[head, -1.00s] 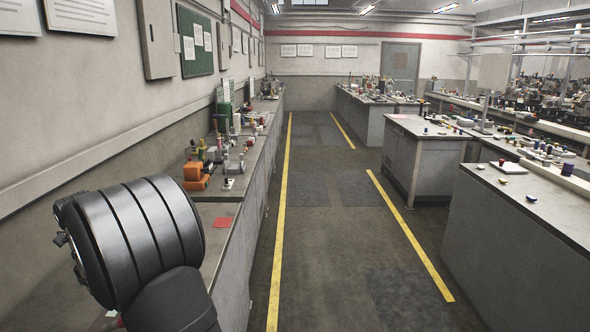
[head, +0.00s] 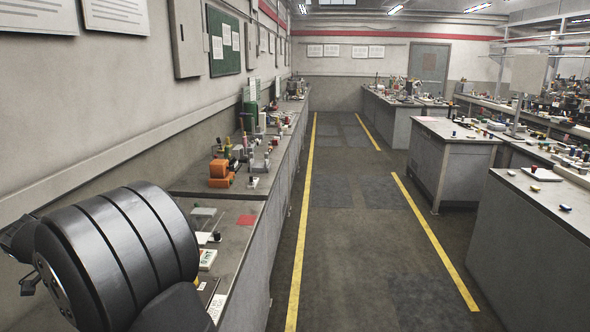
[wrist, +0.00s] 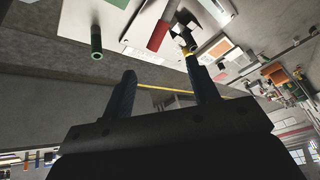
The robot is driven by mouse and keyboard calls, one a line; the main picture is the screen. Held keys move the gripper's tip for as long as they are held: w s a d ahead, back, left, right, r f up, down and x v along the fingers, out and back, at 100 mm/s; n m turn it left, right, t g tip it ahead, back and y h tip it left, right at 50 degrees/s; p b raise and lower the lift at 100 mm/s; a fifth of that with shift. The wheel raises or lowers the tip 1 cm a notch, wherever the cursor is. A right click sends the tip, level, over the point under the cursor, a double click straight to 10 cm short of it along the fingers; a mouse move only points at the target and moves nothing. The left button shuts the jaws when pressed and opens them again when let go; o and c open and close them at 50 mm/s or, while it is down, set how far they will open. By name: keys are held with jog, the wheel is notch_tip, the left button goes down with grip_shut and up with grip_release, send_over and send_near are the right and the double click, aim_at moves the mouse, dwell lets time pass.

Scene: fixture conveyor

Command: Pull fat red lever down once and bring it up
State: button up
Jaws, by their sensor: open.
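In the wrist view, my gripper (wrist: 160,76) is open, with its two dark fingers apart and nothing visible between them. A fat red bar (wrist: 159,32), which looks like the red lever, shows beyond the fingertips against a pale panel (wrist: 80,22). I cannot tell its exact tilt, and the gripper appears apart from it. In the head view, my dark arm covers the near left bench, and I cannot make out the red lever or the fingertips there.
The aisle is clear.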

jog(key=shift+c, duration=0.7)
jog(key=w+d+m+g+y, duration=0.25)
jog(key=w+d+m, duration=0.3)
jog(key=m, duration=0.35)
jog(key=shift+g+h, duration=0.25)
jog(key=shift+g, duration=0.2)
jog(key=w+f, duration=0.1)
jog(key=f, duration=0.4)
jog(key=w+f, duration=0.1)
jog(key=f, duration=0.5)
jog(key=w+f, duration=0.1)
jog(key=f, duration=0.5)
jog(key=shift+w+a+f, duration=0.15)
jog(key=shift+w+a, duration=0.1)
jog(key=shift+c, duration=0.5)
